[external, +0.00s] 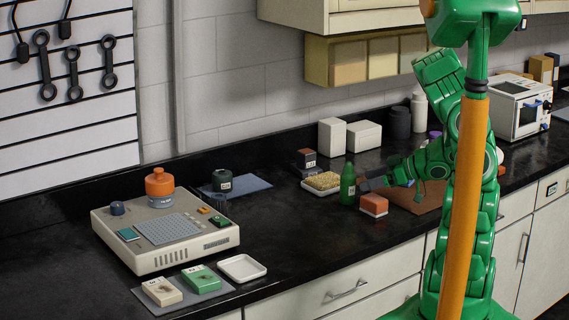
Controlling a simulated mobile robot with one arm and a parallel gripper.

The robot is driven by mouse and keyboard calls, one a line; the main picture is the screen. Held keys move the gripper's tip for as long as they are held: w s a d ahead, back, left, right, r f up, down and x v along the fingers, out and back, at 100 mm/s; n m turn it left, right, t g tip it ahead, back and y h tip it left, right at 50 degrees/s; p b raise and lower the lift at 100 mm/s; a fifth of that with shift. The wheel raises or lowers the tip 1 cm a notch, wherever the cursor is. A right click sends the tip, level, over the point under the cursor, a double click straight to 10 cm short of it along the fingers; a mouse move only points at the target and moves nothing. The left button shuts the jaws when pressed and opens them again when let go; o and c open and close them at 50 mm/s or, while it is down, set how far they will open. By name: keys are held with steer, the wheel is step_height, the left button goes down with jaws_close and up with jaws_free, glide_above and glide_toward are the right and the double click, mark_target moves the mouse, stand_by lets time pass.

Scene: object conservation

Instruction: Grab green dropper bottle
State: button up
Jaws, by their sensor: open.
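The green dropper bottle (348,184) stands upright on the black counter, left of my arm. It has a narrow neck and a pale label mark. My gripper (366,184) is just to the right of the bottle, dark-fingered and pointing left at it. The jaws are open; the picture is too small to tell whether a finger touches the bottle or lies behind it.
An orange-brown block (374,205) sits on the counter just below my gripper. A tray with a tan sponge-like top (322,182) is close left of the bottle. A beige device (166,232) with an orange jar (160,187) stands further left.

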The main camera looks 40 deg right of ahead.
mark_target(348, 184)
steer(key=shift+x, duration=3.7)
steer(key=shift+w+r, duration=0.1)
steer(key=c, duration=1.1)
